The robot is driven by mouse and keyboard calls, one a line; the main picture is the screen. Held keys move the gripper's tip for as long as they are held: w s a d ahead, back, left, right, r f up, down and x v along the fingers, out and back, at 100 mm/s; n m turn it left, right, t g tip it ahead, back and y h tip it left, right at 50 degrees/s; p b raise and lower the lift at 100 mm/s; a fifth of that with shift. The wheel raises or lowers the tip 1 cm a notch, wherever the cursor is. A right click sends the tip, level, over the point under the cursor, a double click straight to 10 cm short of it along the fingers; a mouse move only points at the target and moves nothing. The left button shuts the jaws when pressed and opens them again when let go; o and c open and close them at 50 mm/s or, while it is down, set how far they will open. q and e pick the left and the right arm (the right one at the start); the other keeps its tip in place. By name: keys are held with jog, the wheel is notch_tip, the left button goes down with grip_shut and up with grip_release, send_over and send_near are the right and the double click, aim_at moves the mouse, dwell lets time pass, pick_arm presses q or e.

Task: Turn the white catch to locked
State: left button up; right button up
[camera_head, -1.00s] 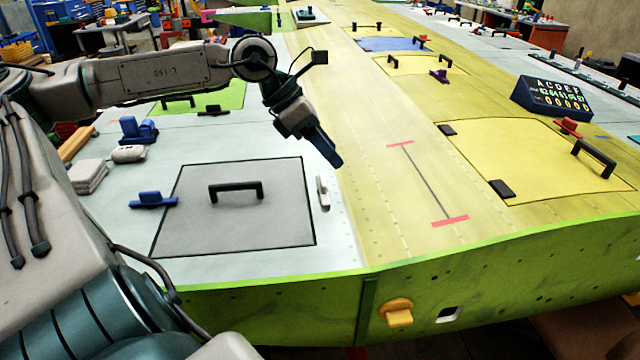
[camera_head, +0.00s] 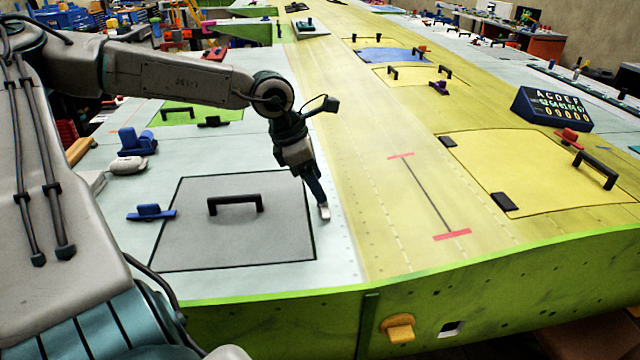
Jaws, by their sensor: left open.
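The white catch (camera_head: 324,212) sits at the right edge of the grey panel (camera_head: 270,240), on the pale wing skin. Only its near end shows; the rest is hidden behind my left gripper (camera_head: 318,197). My left gripper points down right over the catch, with its jaws open. I cannot tell whether the fingers touch the catch. The grey panel has a black handle (camera_head: 235,201) in its middle and a blue catch (camera_head: 151,212) at its left edge. My right gripper is not in view.
A grey rounded object (camera_head: 127,165) and a blue block (camera_head: 137,142) lie left of the panel. A yellow panel (camera_head: 560,175) with a black handle and a red catch (camera_head: 572,139) lies to the right. A dark letter display (camera_head: 551,108) stands behind it.

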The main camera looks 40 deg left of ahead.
pick_arm(q)
jog(key=shift+x, duration=1.35)
jog(key=c, duration=1)
